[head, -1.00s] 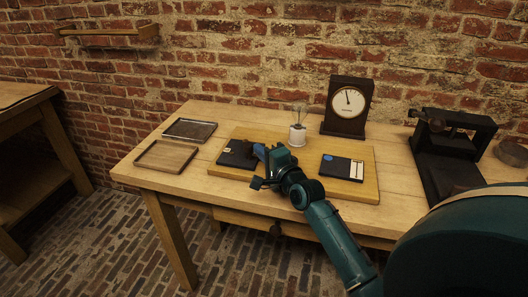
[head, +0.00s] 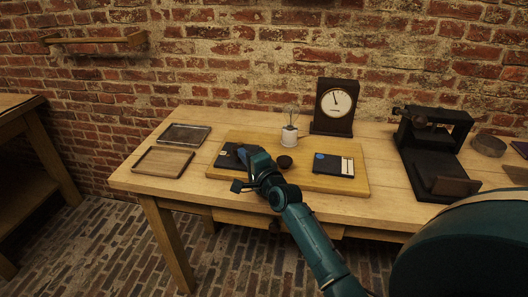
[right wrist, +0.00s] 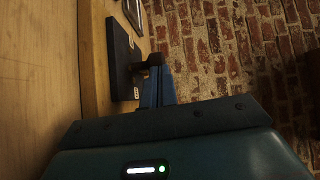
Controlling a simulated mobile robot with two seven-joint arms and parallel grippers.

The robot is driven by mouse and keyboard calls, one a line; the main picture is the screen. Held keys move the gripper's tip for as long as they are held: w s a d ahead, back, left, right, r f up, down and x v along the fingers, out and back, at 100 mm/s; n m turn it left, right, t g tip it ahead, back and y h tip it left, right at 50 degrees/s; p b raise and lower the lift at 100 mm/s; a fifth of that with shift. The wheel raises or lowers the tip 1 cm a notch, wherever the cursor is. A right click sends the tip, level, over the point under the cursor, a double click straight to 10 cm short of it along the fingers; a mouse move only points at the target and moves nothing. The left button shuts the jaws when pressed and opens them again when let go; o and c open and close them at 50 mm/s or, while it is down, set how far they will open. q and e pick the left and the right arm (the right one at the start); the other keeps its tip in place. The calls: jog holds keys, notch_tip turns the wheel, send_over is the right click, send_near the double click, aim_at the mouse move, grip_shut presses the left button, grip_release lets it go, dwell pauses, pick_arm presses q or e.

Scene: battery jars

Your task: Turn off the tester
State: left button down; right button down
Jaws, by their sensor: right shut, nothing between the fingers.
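The tester stands on a light wooden board (head: 325,183) on the bench. A flat black box (head: 227,160) sits at its left end and also shows in the right wrist view (right wrist: 119,62). A small dark lever or knob (right wrist: 143,67) sticks out from the box beside my fingertips; I cannot tell if they touch or which way it is set. My right gripper (head: 241,153) is shut and empty at the right side of the box, its blue fingers (right wrist: 158,86) together. A dial gauge (head: 335,102) stands behind, its needle near upright. My left gripper is out of view.
A glass bulb in a white holder (head: 289,136), a dark round knob (head: 285,162) and a blue-dotted box (head: 333,165) stand on the board. Two shallow trays (head: 163,162) lie left. A black stand (head: 435,150) is at right. A brick wall rises behind.

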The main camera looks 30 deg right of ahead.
jog(key=a, duration=0.1)
jog(key=w+a+p, duration=0.1)
jog(key=shift+w+a+r, duration=0.1)
jog(key=shift+w+a, duration=0.1)
jog(key=shift+a, duration=0.1)
jog(key=shift+w+a+p, duration=0.3)
jog(key=shift+w+a, duration=0.4)
jog(key=shift+a, duration=0.15)
jog(key=shift+w+a, duration=0.45)
jog(key=shift+w, duration=0.1)
jog(key=shift+a, duration=0.1)
